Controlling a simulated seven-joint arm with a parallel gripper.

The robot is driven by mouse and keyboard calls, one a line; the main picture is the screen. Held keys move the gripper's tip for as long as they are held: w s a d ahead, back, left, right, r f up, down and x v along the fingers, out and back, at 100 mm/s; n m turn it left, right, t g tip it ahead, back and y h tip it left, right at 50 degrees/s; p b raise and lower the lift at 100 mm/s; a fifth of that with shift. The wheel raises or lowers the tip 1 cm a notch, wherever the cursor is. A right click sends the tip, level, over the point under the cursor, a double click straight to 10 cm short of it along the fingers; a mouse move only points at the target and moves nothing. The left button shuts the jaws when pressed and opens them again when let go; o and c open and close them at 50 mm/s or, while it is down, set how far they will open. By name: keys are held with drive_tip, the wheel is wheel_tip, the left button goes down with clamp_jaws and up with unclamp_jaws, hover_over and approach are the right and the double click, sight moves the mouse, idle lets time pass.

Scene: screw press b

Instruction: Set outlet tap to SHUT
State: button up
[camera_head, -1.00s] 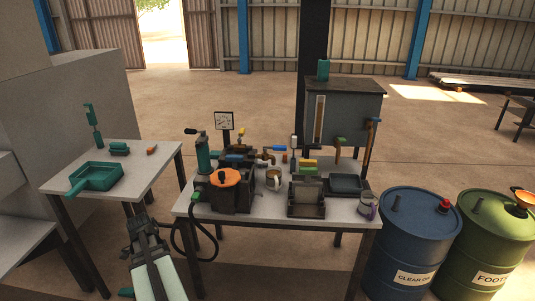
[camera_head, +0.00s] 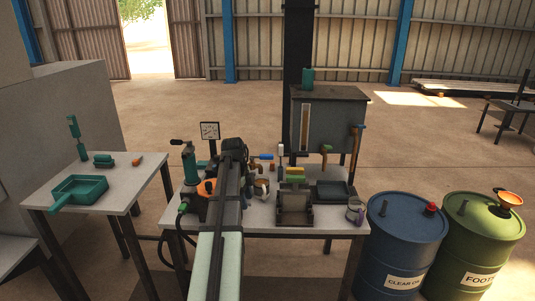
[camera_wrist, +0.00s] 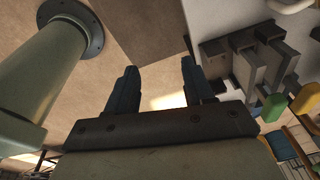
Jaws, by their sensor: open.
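A tap with a blue handle (camera_head: 265,157) stands on the middle table behind the press, just right of my arm. I cannot tell for sure that it is the outlet tap, nor read its setting. My gripper (camera_head: 233,150) is over the press and hides much of it; the orange round part (camera_head: 207,187) shows at my arm's left edge. In the wrist view my gripper (camera_wrist: 160,76) is open, with nothing between its two dark fingers.
A pressure gauge (camera_head: 209,131) and a green cylinder (camera_head: 190,165) stand left of my gripper. A mug (camera_head: 261,189), a grey block stand (camera_head: 295,208) and a black tray (camera_head: 333,191) are to the right.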

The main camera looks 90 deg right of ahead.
drive_tip(key=s+d+r, duration=0.2)
drive_tip(key=d+r, duration=0.1)
drive_tip(key=d, duration=0.5)
drive_tip(key=s+d+r, duration=0.2)
drive_tip(key=d+r, duration=0.2)
drive_tip(key=d, duration=0.3)
wheel_tip(320, 180, up, 10)
drive_tip(key=n+t, duration=0.2)
hover_over(268, 155)
wheel_tip(268, 155, down, 14)
drive_tip(key=shift+w+d+f, duration=0.1)
drive_tip(key=shift+d, duration=0.05)
drive_tip(key=shift+c, duration=0.2)
clamp_jaws()
